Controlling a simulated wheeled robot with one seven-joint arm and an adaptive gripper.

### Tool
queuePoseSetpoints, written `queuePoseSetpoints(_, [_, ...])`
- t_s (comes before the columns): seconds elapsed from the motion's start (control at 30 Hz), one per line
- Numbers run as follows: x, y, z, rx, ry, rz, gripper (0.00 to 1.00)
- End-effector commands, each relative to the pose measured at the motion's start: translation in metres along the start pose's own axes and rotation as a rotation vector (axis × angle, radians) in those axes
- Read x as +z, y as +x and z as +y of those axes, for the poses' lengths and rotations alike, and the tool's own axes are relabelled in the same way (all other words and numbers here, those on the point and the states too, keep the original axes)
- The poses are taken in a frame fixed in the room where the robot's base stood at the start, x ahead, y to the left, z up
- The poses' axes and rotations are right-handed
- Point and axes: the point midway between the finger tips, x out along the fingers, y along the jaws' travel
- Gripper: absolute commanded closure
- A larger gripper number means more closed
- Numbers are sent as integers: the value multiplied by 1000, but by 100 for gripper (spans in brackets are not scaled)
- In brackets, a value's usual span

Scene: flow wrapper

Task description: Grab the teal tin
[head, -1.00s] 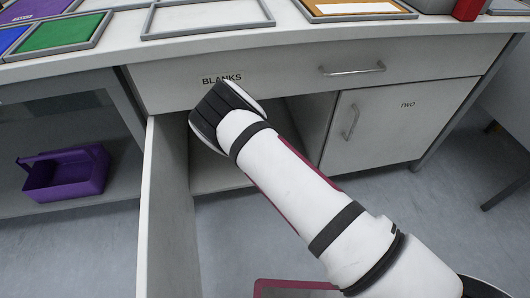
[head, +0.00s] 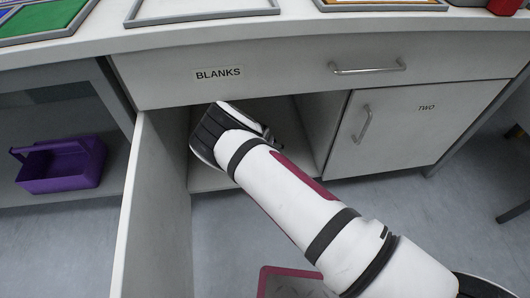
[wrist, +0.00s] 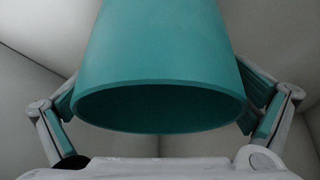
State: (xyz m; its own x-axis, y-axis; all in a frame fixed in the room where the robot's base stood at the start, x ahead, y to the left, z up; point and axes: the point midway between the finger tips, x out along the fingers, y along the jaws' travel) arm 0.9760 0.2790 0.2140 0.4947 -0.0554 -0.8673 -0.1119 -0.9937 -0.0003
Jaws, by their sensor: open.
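The teal tin (wrist: 160,55) fills the upper middle of the wrist view, very close, with its round, darker end turned toward the camera. My gripper (wrist: 162,100) is open, with one finger on each side of the tin. I cannot tell whether the fingers touch it. In the head view my gripper (head: 262,132) is at the opening of the cupboard under the BLANKS drawer, mostly hidden behind my wrist. The tin does not show in the head view.
The cupboard's open door (head: 155,215) stands left of my arm. The BLANKS drawer (head: 290,75) is shut above it, and the cupboard door marked TWO (head: 425,125) is shut at right. A purple caddy (head: 60,165) sits on a shelf at left. Trays lie on the counter.

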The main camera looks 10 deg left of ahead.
Motion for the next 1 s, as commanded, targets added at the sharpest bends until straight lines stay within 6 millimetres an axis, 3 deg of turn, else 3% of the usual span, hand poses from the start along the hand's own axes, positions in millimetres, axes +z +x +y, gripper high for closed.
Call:
queuePoseSetpoints(0.03, [0, 0, 0, 0, 0, 0, 5])
queuePoseSetpoints(0.23, [0, 0, 0, 0, 1, 0, 50])
queuePoseSetpoints(0.77, [-2, -1, 2, 2, 2, -2, 51])
queuePoseSetpoints(0.83, [-6, -4, 3, 2, 2, -2, 57])
queuePoseSetpoints(0.9, [-11, -6, 5, 2, 3, -2, 69])
queuePoseSetpoints(1.0, [-17, -10, 7, 2, 3, -1, 69])
